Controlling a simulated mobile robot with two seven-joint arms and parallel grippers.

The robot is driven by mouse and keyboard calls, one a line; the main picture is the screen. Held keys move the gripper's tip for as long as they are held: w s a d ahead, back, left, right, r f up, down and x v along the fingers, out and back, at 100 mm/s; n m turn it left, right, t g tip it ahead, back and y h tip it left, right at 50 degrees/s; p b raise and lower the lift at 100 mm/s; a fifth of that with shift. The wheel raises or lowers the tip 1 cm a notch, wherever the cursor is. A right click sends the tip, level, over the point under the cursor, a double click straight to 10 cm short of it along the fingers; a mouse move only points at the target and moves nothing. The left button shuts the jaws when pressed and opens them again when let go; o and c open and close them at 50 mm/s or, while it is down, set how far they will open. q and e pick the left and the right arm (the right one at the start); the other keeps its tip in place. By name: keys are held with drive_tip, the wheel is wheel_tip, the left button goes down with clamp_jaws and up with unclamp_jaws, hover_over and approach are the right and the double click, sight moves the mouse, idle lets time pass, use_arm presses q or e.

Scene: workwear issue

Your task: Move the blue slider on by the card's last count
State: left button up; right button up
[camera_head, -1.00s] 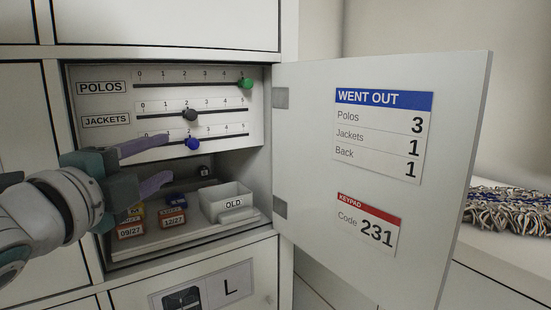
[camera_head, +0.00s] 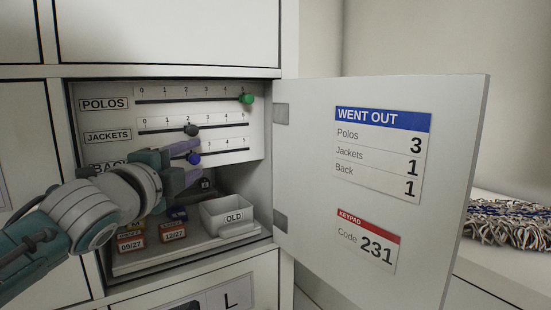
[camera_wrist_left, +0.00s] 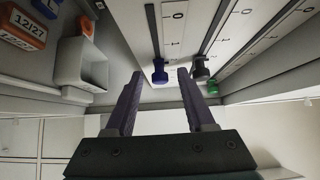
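The blue slider (camera_head: 194,159) sits on the lowest of three scales, labelled BACK (camera_head: 104,167), near the 2 mark; its lower numbers are hidden behind my gripper. My left gripper (camera_head: 188,162) is open, one finger above and one below the blue slider. In the left wrist view, the blue slider (camera_wrist_left: 159,72) shows between the fingertips with a gap on both sides. The card (camera_head: 383,151) on the open door reads WENT OUT: Polos 3, Jackets 1, Back 1. My right gripper is not in view.
A dark slider (camera_head: 191,130) stands at about 2 on the JACKETS scale, just above. A green slider (camera_head: 247,98) is at 5 on POLOS. Below are an OLD bin (camera_head: 226,209) and small dated boxes (camera_head: 131,243). The open door (camera_head: 450,200) stands to the right.

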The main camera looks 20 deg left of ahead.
use_arm(q)
clamp_jaws()
idle(1.2)
